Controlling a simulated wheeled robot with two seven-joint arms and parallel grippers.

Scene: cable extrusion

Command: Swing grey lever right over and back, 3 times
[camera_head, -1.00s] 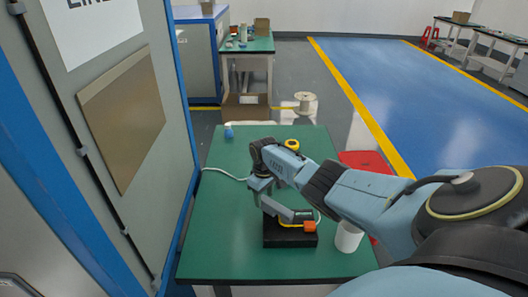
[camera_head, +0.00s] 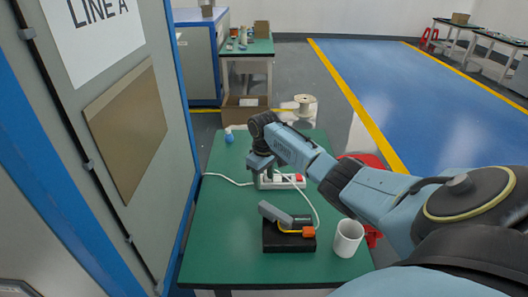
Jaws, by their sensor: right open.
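The grey lever (camera_head: 274,213) sits on a black base block (camera_head: 284,243) on the green table. It slants from its pivot up to the left, with its free end at the left. An orange piece (camera_head: 309,231) is at the base's right side. My right gripper (camera_head: 265,177) is behind and above the lever, apart from it, pointing down near a white power strip. It is open and holds nothing visible; its fingertips are small and hard to make out. My left gripper is out of view.
A white power strip (camera_head: 295,181) with a cable lies behind the lever. A grey-blue cabinet (camera_head: 110,170) borders the table at the left. The green table (camera_head: 225,250) is clear in front and left.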

